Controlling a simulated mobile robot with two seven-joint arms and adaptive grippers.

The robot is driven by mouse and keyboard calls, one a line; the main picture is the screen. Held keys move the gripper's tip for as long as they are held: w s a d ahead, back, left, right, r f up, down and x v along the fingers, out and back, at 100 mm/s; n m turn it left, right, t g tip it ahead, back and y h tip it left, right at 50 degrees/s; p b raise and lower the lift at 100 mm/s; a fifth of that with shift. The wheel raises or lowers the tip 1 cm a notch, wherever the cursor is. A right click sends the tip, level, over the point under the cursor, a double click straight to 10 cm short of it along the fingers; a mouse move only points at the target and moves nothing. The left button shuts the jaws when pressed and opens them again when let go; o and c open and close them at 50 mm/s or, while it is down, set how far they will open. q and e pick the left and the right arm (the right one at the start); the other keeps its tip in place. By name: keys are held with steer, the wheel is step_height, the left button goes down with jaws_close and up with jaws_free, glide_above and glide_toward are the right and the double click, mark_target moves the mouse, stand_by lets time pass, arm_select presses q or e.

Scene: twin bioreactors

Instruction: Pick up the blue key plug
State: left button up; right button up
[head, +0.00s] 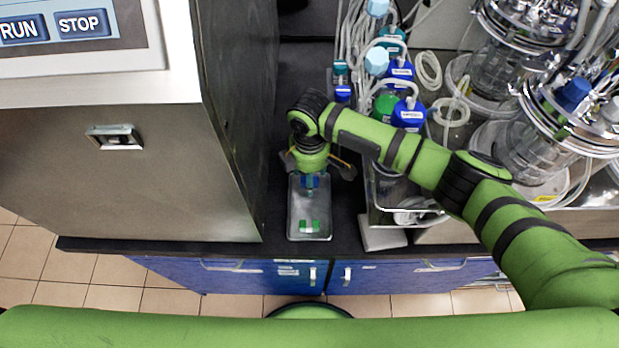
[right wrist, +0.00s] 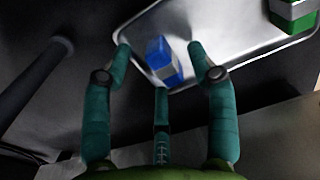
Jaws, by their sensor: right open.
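The blue key plug (right wrist: 160,52), a blue block with a pale grey band, is at the near edge of the metal tray (right wrist: 245,55) in the right wrist view. In the head view the plug (head: 310,182) shows at the tray's far end, partly covered by my right gripper (head: 313,168). My right gripper (right wrist: 160,60) is open, its fingers spread around the plug with gaps at the sides. I cannot tell its height above the plug. My left gripper is not in view.
A green plug (head: 309,226) lies at the tray's near end. A tall metal cabinet (head: 150,170) stands left. Capped bottles (head: 402,72) in a clear bin and glass bioreactors (head: 530,150) stand right. Dark bench shows on both sides of the tray.

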steer(key=shift+r, duration=0.1)
jaws_close()
